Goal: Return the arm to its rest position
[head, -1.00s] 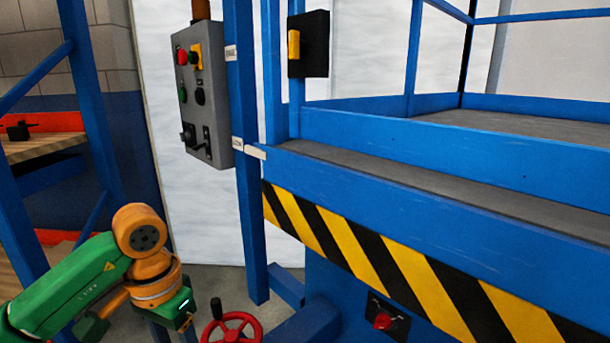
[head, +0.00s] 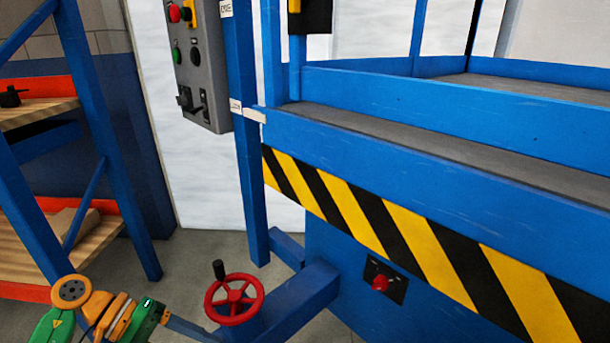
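My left arm, green and orange, comes in low at the bottom left of the head view. Its green end piece, at my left gripper (head: 150,320), is at the bottom edge, left of the red handwheel (head: 234,300) and apart from it in the picture. The fingers cannot be made out, so I cannot tell whether it is open or shut. My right arm and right gripper are not in view.
A grey control box (head: 203,75) hangs on a blue post (head: 252,190). A blue platform with a striped edge (head: 395,230) fills the right, with a red knob (head: 380,283) below. A shelf rack (head: 100,150) stands left. Grey floor (head: 205,265) shows between.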

